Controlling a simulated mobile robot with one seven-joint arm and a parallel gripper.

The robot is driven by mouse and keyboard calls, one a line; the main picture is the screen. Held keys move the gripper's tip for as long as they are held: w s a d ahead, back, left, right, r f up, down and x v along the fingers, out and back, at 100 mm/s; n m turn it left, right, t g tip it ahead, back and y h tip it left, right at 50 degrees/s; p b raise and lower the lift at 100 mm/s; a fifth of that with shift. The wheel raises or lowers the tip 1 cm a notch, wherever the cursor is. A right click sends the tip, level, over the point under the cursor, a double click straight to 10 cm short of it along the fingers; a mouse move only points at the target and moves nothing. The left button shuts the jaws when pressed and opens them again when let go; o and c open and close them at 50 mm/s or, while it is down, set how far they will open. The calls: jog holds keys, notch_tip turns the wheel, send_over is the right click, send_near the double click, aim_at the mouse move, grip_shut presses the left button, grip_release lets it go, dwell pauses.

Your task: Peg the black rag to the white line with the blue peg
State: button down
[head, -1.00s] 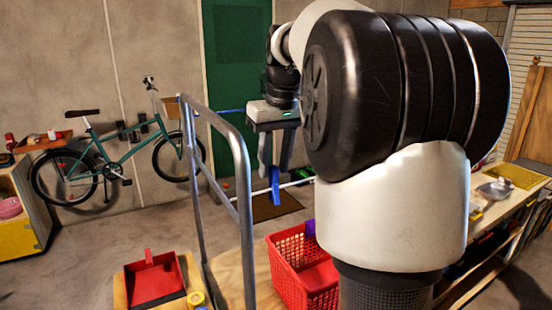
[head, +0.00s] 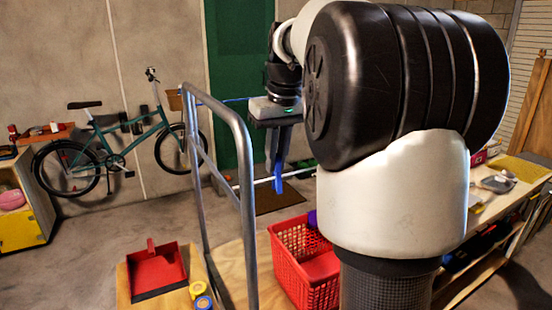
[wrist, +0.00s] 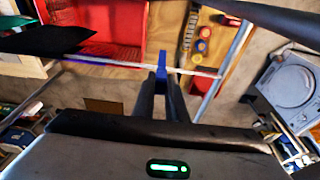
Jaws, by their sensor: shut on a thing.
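My gripper (head: 278,163) points down and is shut on the blue peg (head: 278,180), which sticks out below the fingertips. In the wrist view the blue peg (wrist: 162,62) is between the fingertips. The white line (wrist: 115,65) crosses the wrist view behind or at the peg; I cannot tell whether they touch. In the head view the white line (head: 300,174) runs beside the peg. The black rag (wrist: 45,40) shows at the left of the wrist view, apart from the peg. It is hidden in the head view.
A grey metal rail frame (head: 246,190) stands left of my gripper. A red basket (head: 302,262) is below on a wooden surface. A red dustpan (head: 157,270) and tape rolls (head: 198,289) lie at front left. A workbench (head: 500,203) stands at right.

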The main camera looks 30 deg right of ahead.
jog(key=shift+w+p+v, duration=0.2)
jog(key=shift+p+v, duration=0.65)
jog(key=shift+v, duration=0.05)
jog(key=shift+w+p+v, duration=0.2)
jog(key=shift+p+v, duration=0.65)
jog(key=shift+v, duration=0.05)
jog(key=shift+w+p+v, duration=0.2)
jog(key=shift+p+v, duration=0.65)
jog(key=shift+v, duration=0.1)
jog(key=shift+r, duration=0.15)
